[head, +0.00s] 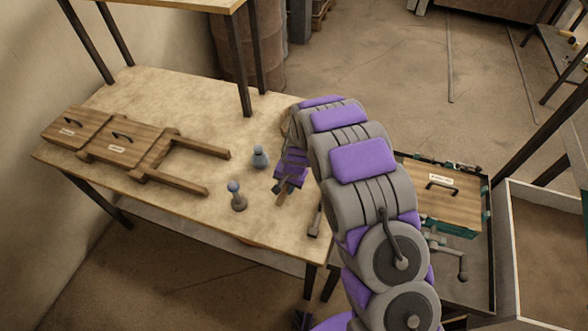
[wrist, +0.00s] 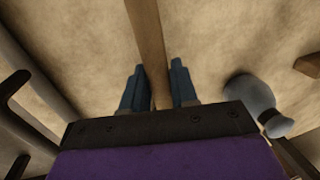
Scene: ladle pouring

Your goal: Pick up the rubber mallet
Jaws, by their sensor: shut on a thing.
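A wooden handle (wrist: 149,45) runs between the two blue fingers of my gripper (wrist: 158,88) in the wrist view. I take it for the rubber mallet's handle, but no mallet head shows clearly. My gripper is shut on this handle. In the head view my gripper (head: 288,178) is low over the right part of the workbench, and a short wooden end (head: 284,192) sticks out below it. My arm hides part of that area. I cannot tell whether the handle touches the bench top.
The workbench (head: 190,105) bears a wooden frame piece (head: 125,148) at left. Beside my gripper stand a grey-blue rounded object (head: 260,158) and a knobbed tool (head: 237,196). A slim tool (head: 315,219) lies near the right edge. A wooden-topped case (head: 450,200) stands right of my arm.

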